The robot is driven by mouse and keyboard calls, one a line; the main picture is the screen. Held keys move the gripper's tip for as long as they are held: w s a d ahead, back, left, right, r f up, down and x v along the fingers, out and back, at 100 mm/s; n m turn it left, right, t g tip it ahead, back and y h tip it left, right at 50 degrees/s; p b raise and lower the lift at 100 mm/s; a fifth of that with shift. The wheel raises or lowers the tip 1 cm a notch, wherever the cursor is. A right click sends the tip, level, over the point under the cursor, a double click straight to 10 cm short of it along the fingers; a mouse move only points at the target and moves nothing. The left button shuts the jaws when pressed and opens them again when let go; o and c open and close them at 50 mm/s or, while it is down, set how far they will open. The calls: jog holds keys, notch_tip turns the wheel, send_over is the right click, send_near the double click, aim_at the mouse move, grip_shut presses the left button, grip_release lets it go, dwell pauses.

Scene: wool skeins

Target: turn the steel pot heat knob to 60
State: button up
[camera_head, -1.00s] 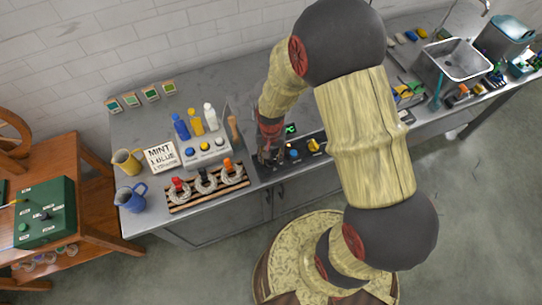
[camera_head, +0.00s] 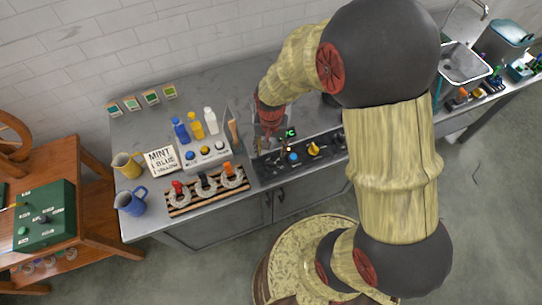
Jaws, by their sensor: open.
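A dark control panel (camera_head: 308,162) runs along the front of the grey counter. It carries a blue knob (camera_head: 294,157), a yellow knob (camera_head: 314,149) and small dark parts whose markings are too small to read. A small green-lit display (camera_head: 291,132) stands behind the knobs. My gripper (camera_head: 272,147) is open and points down over the left end of the panel, left of the blue knob; whether it touches anything there I cannot tell. I cannot make out the steel pot; my arm covers part of the counter behind the panel. Which knob is the pot's does not show.
Left of the panel are a striped wooden rack (camera_head: 208,190), a white button box (camera_head: 206,155) with bottles, a lettered sign (camera_head: 161,160), a yellow jug (camera_head: 127,165) and a blue jug (camera_head: 130,201). A sink (camera_head: 462,64) is at the right.

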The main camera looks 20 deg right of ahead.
jog(key=shift+r, duration=2.05)
